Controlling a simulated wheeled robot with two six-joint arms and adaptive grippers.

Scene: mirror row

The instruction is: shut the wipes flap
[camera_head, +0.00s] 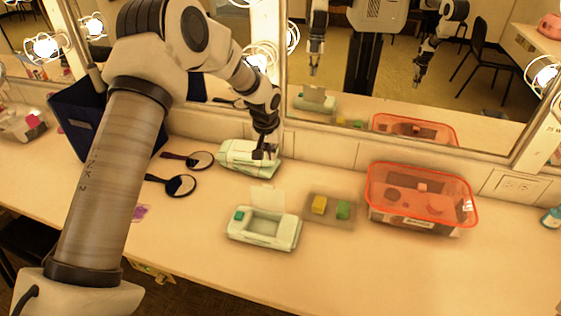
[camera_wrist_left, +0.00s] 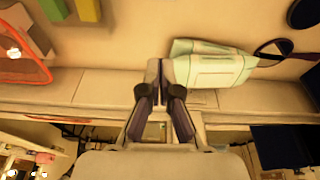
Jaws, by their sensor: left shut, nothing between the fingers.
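A pale green and white wipes box (camera_head: 287,238) stands on the counter with an open recess in its top. Its thin pale flap (camera_head: 267,197) stands up at the back edge of the recess. A small teal piece (camera_head: 239,215) sits at its left end. A second pale green and white pack (camera_head: 236,156) lies behind it near the wall, and also shows in the left wrist view (camera_wrist_left: 212,70). My left gripper (camera_head: 266,155) is shut and empty at this rear pack's right end; in the wrist view its fingertips (camera_wrist_left: 158,66) are beside it. Contact is unclear.
A grey tray (camera_head: 331,215) holds a yellow block (camera_head: 319,205) and a green block (camera_head: 343,209). A red-rimmed clear bin (camera_head: 420,222) stands to the right. Two hand mirrors (camera_head: 181,185) lie left. A large mirror (camera_head: 350,107) rises behind. The front right counter is clear.

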